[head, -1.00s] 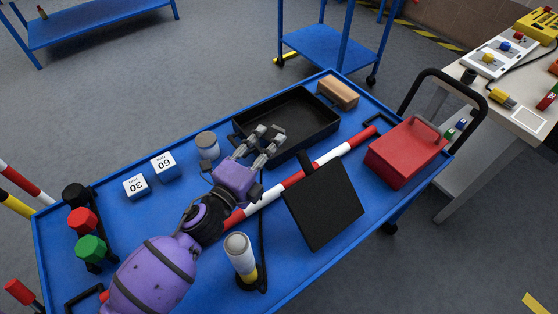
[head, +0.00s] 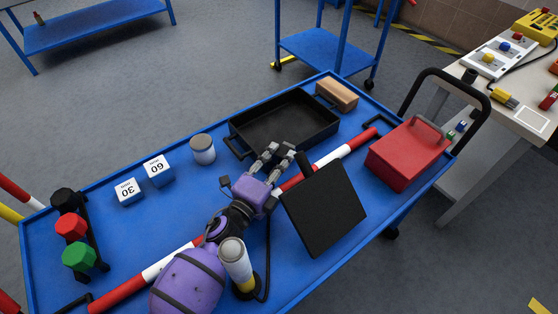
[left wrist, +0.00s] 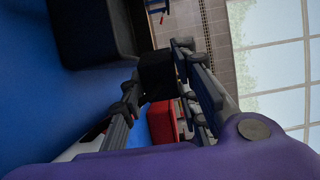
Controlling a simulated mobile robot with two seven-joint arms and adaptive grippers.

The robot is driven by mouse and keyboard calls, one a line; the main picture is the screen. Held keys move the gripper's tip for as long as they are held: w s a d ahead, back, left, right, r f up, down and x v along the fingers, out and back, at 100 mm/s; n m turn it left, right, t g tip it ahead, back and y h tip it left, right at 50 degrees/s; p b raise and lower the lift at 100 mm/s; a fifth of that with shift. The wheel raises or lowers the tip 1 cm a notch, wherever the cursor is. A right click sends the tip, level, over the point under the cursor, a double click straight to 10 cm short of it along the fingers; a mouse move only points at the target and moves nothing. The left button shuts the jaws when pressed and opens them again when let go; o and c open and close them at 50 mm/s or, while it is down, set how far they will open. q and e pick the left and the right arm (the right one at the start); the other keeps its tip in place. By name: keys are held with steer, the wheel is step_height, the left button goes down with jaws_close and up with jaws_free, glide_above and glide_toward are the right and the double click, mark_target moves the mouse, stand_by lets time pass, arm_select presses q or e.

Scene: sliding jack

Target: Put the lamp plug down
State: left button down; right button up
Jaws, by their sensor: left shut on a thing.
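My left gripper (head: 279,148) reaches over the blue cart, between the black tray and the black panel. In the left wrist view, my left gripper (left wrist: 158,92) is shut on a dark block, the lamp plug (left wrist: 158,75). In the head view the plug is too small and dark to tell apart. The lamp (head: 236,262), a white and grey cylinder with a yellow band, stands upright at the cart's near edge. Its black cable (head: 268,255) runs from the base up toward my left wrist. My right gripper is not in view.
The black tray (head: 243,127) lies beyond the gripper. A black panel (head: 322,208) and red case (head: 405,155) are to the right. A red-white bar (head: 165,265) runs beneath my arm. A grey can (head: 203,149) and number cubes (head: 158,170) stand left, with bare cart between.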

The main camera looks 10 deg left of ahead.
arm_select(q)
steer(key=shift+f+b, duration=0.35)
steer(key=shift+f, duration=0.1)
steer(key=c, duration=1.3)
jaws_free()
steer(key=shift+c, duration=0.2)
steer(key=shift+r, duration=0.2)
